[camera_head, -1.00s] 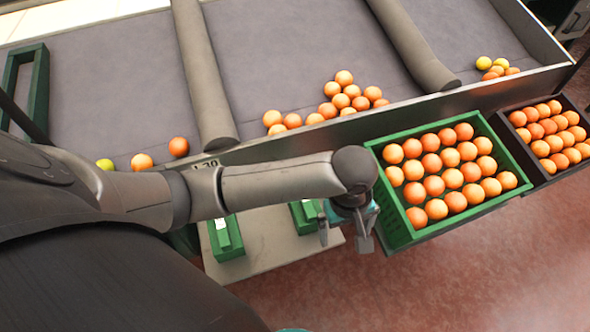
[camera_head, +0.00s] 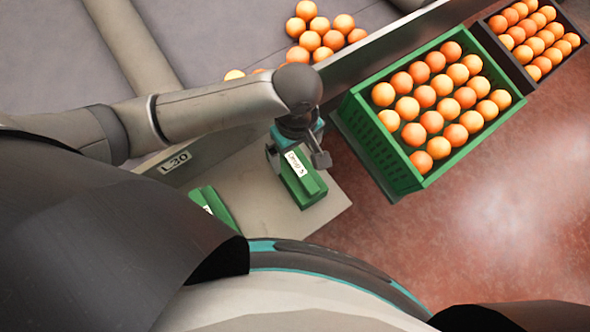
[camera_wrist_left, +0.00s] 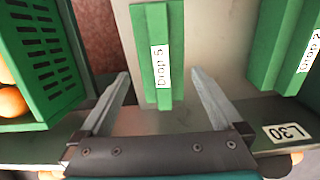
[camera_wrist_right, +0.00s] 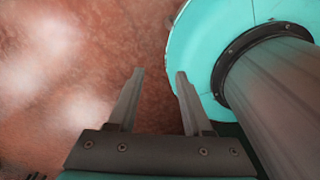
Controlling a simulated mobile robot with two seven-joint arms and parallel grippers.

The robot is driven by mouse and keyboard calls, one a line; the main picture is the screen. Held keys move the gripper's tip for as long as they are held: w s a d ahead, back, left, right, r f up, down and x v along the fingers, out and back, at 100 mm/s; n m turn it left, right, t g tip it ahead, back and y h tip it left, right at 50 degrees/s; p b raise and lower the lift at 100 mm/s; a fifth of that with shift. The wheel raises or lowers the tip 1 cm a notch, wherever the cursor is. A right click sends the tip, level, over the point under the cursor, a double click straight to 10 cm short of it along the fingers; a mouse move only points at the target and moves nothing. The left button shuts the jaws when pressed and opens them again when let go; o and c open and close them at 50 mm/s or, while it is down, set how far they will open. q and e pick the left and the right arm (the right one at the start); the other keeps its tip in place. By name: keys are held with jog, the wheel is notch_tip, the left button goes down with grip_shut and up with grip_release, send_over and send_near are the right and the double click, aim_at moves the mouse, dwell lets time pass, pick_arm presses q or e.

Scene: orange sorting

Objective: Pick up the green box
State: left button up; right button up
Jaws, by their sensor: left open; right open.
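A small green box (camera_head: 302,187) with a white label lies on a pale board below the conveyor's edge. In the left wrist view this green box (camera_wrist_left: 157,30) shows a label that reads "Drop 5". My left gripper (camera_head: 297,159) is open over its near-conveyor end; in the left wrist view the fingers (camera_wrist_left: 160,74) lie to either side of the box, with gaps. I cannot tell how far above it they are. A second labelled green box (camera_head: 212,208) lies to the left. My right gripper (camera_wrist_right: 160,72) is open and empty over the floor, outside the head view.
A green crate (camera_head: 396,165) full of oranges stands right of the board, and a dark crate (camera_head: 514,73) of oranges is beyond it. Loose oranges (camera_head: 322,34) lie on the grey conveyor (camera_head: 215,35). Open reddish floor (camera_head: 480,215) is at the right.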

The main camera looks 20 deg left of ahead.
aim_at(296, 162)
pick_arm(q)
notch_tip(296, 162, down, 3)
jog(key=shift+r+b, duration=0.1)
jog(key=shift+b, duration=0.2)
jog(key=shift+f, duration=0.4)
jog(key=f+b, duration=0.2)
jog(key=f, duration=0.2)
jog(key=shift+s+f+b, duration=0.15)
jog(key=shift+s+b, duration=0.05)
jog(key=shift+b, duration=0.1)
jog(key=shift+f, duration=0.2)
pick_arm(e)
jog(key=f, duration=0.1)
jog(key=w+f, duration=0.1)
jog(key=a+f, duration=0.1)
jog(key=shift+w+f, duration=0.35)
pick_arm(q)
jog(key=shift+c, duration=0.2)
jog(key=c, duration=0.6)
jog(key=shift+d, duration=0.1)
jog(key=c, duration=0.8)
pick_arm(e)
jog(key=shift+d, duration=0.5)
